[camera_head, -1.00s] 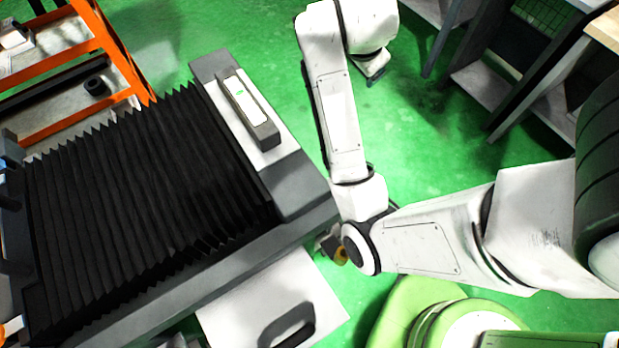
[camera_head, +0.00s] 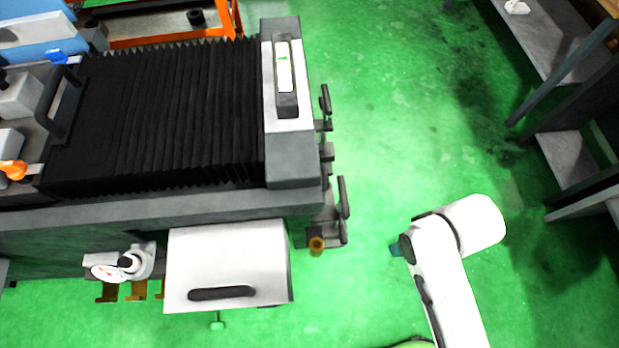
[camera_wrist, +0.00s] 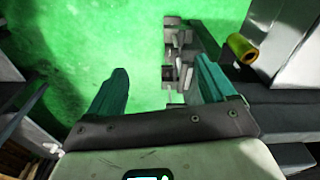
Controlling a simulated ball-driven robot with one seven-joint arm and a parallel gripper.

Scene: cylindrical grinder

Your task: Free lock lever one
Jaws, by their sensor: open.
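Two dark handle-like levers stand on the right end of the grinder, an upper one (camera_head: 325,104) and a lower one (camera_head: 343,198) in the head view. I cannot tell which is lock lever one. Metal fittings at that end show in the wrist view (camera_wrist: 178,52), partly behind my right finger. My gripper (camera_wrist: 160,68) is open with its teal fingers wide apart and nothing between them. In the head view only a small teal part of it shows, right of the levers and apart from them.
The grinder has a black bellows cover (camera_head: 160,115) and a white box (camera_head: 225,262) at its front. A brass-coloured knob (camera_head: 316,245) sits below the lower lever. Grey tables (camera_head: 560,160) stand at the right. Green floor between is clear.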

